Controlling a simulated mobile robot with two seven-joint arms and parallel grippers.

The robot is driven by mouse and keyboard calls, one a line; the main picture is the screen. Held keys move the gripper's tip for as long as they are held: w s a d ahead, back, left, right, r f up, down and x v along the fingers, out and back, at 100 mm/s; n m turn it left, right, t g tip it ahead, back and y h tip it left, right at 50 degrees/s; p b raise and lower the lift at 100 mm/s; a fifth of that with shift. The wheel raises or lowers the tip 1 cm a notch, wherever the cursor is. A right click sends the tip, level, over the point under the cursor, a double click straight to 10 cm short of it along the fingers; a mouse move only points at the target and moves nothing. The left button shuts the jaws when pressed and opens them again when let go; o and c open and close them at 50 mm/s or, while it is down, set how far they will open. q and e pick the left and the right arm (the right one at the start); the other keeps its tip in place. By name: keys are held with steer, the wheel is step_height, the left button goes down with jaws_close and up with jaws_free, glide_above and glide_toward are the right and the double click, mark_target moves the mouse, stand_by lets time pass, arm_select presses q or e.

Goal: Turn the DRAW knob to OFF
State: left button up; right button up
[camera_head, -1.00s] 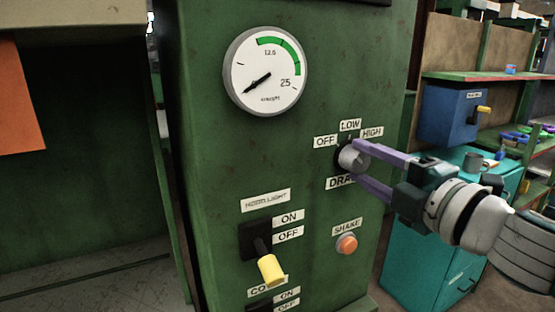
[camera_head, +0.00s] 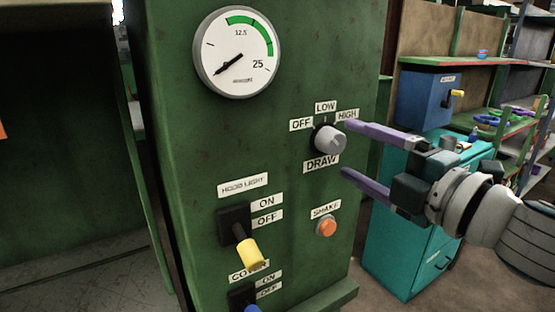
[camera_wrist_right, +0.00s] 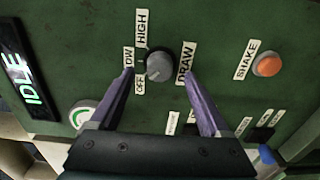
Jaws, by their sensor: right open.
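The DRAW knob (camera_head: 330,141) is a grey knob on a black base on the green panel. OFF (camera_head: 301,124), LOW (camera_head: 326,107) and HIGH (camera_head: 347,115) labels surround its upper side, with DRAW below. It also shows in the right wrist view (camera_wrist_right: 159,66); I cannot tell which label it points to. My right gripper (camera_head: 347,148) is open and empty, its purple fingers just right of the knob in the head view. In the wrist view the fingertips (camera_wrist_right: 158,73) lie either side of the knob, apart from it. My left gripper is out of view.
A round gauge (camera_head: 237,52) sits above, its needle low. A yellow-handled HOOD LIGHT switch (camera_head: 245,248) sticks out lower left. An orange SHAKE button (camera_head: 326,227) is below the knob. A display (camera_wrist_right: 22,75) reads IDLE. A teal cabinet (camera_head: 400,245) stands behind my right arm.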

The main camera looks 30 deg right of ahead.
steer(key=s+b, duration=0.1)
steer(key=s, duration=0.5)
steer(key=shift+s+d, duration=0.25)
steer(key=shift+s, duration=0.05)
